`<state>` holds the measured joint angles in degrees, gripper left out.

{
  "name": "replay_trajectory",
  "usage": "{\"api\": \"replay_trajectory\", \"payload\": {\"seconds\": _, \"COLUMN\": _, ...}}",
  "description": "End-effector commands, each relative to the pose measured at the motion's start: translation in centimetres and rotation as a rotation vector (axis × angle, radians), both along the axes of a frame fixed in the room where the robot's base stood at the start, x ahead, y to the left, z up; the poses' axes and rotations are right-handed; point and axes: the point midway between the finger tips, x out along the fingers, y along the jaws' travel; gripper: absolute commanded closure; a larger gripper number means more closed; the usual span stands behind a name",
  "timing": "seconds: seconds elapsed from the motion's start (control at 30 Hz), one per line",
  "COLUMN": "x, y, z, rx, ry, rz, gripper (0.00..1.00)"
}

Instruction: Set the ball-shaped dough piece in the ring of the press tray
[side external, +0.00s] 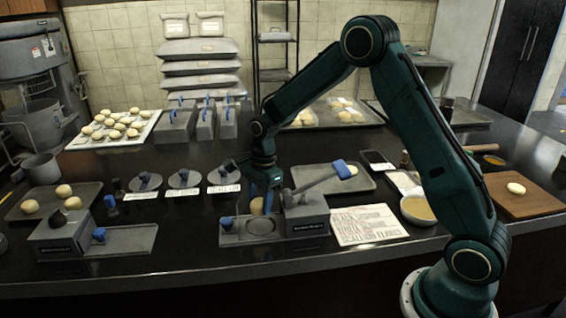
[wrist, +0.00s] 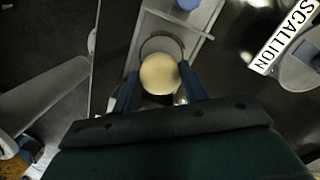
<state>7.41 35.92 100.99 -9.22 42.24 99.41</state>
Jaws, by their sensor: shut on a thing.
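My gripper (side external: 265,204) is shut on a pale ball-shaped dough piece (side external: 256,206). In the wrist view the dough piece (wrist: 160,74) sits between the two blue fingers of my gripper (wrist: 160,85). The press tray (side external: 232,239) is a grey plate with a round ring (side external: 262,227). The dough piece appears above the ring and apart from it in the side view. In the wrist view the ring (wrist: 162,36) shows partly behind the ball, and the rest of it is hidden.
The press (side external: 305,214) stands right of the ring, its lever (side external: 318,180) raised with a blue handle. A second grey unit (side external: 65,240) is at left. Labelled discs (side external: 184,180) lie behind. A printed sheet (side external: 368,224) and a bowl (side external: 418,209) are at right.

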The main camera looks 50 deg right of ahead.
Motion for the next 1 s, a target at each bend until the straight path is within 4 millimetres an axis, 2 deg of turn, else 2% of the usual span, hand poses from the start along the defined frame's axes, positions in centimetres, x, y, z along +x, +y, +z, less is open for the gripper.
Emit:
{"api": "replay_trajectory", "payload": {"seconds": 0.1, "x": 0.0, "y": 0.0, "z": -0.7, "rx": 0.000, "ry": 0.000, "rz": 0.000, "gripper": 0.79}}
{"api": "replay_trajectory", "payload": {"seconds": 0.37, "x": 0.0, "y": 0.0, "z": -1.1, "rx": 0.000, "ry": 0.001, "rz": 0.000, "gripper": 0.79}}
{"api": "replay_trajectory", "payload": {"seconds": 0.73, "x": -0.1, "y": 0.0, "z": -4.8, "rx": -0.001, "ry": 0.002, "rz": 0.000, "gripper": 0.79}}
{"api": "replay_trajectory", "payload": {"seconds": 1.0, "x": 0.0, "y": 0.0, "z": -5.1, "rx": -0.001, "ry": 0.000, "rz": 0.001, "gripper": 0.79}}
